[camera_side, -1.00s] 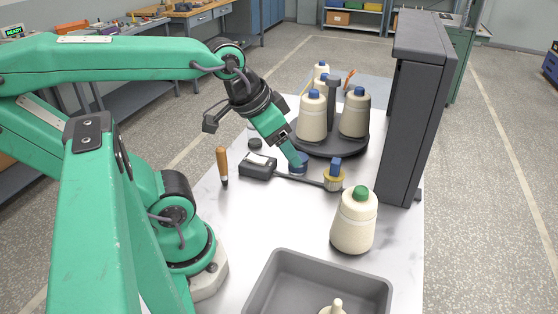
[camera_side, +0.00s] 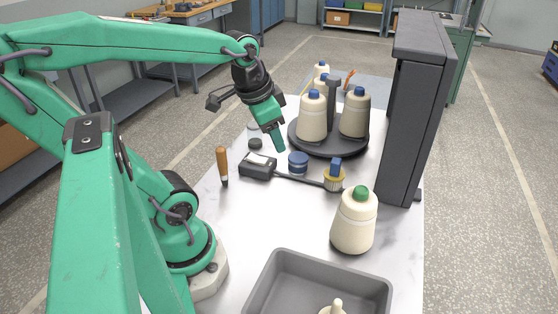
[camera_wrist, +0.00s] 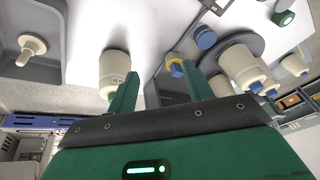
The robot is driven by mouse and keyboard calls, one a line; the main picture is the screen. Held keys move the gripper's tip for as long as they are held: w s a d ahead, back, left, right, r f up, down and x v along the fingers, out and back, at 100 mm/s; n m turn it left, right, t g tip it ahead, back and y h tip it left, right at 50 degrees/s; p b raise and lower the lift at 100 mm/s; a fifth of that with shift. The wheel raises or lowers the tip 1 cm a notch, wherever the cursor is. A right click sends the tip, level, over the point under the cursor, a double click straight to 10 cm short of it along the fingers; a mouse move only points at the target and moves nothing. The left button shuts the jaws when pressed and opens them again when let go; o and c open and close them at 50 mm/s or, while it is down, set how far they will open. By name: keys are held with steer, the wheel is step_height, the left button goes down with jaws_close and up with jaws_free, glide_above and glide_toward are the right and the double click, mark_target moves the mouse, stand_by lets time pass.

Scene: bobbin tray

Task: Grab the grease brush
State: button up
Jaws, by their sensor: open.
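A piece with a blue block on top, a yellow collar and a pale ribbed lower part (camera_side: 334,180) stands on the bench; I take it for the grease brush. A dark rod runs to it from a dark grey box (camera_side: 257,166); I cannot tell whether they are joined. In the wrist view its yellow collar and blue top (camera_wrist: 175,64) show between the fingers, some way beyond them. My gripper (camera_side: 280,146) is open and empty, tilted down above the bench, up and left of the brush. Both fingers also show in the wrist view (camera_wrist: 160,72).
A blue tin (camera_side: 298,163) stands between my gripper and the brush. A turntable (camera_side: 330,149) with pale bottles is behind. A green-capped bottle (camera_side: 354,222), grey bin (camera_side: 285,262), dark tower (camera_side: 415,110) and orange-handled tool (camera_side: 222,162) stand around.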

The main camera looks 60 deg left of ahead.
steer(key=s+a+f+g, duration=0.2)
steer(key=a+f, duration=0.1)
steer(key=a, duration=0.7)
steer(key=m+g+h, duration=0.1)
steer(key=m+g, duration=0.1)
glide_above(220, 149)
step_height(220, 149, down, 4)
steer(key=shift+s+r, duration=0.1)
steer(key=shift+r, duration=0.15)
steer(key=shift+f, duration=0.1)
steer(key=shift+f, duration=1.2)
steer(key=shift+f, duration=0.1)
steer(key=shift+a+f, duration=0.1)
steer(key=shift+f, duration=2.4)
steer(key=c, duration=1.1)
steer(key=shift+o, duration=0.2)
steer(key=shift+r, duration=0.1)
